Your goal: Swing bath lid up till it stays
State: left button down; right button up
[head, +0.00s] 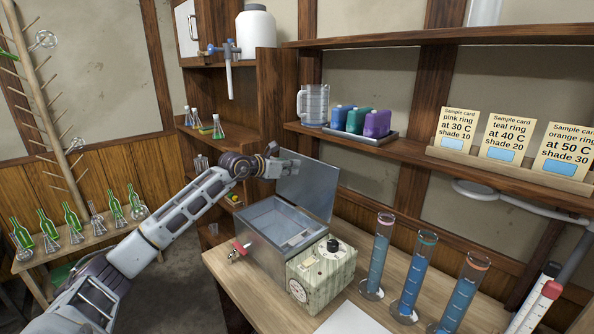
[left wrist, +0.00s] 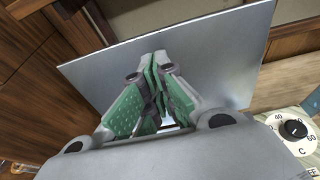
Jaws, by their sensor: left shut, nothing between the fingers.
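The metal bath (head: 285,223) stands on the wooden bench with its inside uncovered. Its flat grey lid (head: 311,187) stands up at the back of the bath, roughly upright. My left gripper (head: 293,163) is shut and empty at the upper left part of the lid. In the left wrist view the lid (left wrist: 215,50) fills the space behind my shut fingers (left wrist: 158,65). I cannot tell whether the fingertips touch it. My right gripper is not in view.
A control box with dials (head: 322,272) is on the bath's front right. Tall cylinders of blue liquid (head: 377,256) stand to the right. A shelf (head: 400,152) with a jug (head: 313,105) and coloured bottles (head: 377,123) is above the lid. A red-handled tap (head: 240,249) sticks out at the left.

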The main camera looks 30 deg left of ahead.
pick_arm(q)
jog(key=b+v, duration=0.4)
jog(key=v, duration=0.1)
jog(key=shift+s+a+r, duration=0.1)
jog(key=shift+s+r, duration=0.05)
jog(key=shift+r, duration=0.05)
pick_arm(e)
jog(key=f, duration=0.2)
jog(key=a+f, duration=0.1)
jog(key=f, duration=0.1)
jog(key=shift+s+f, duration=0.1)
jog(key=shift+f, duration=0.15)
pick_arm(q)
jog(key=shift+r, duration=0.1)
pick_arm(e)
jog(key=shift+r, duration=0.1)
pick_arm(q)
jog(key=shift+r+p, duration=2.45)
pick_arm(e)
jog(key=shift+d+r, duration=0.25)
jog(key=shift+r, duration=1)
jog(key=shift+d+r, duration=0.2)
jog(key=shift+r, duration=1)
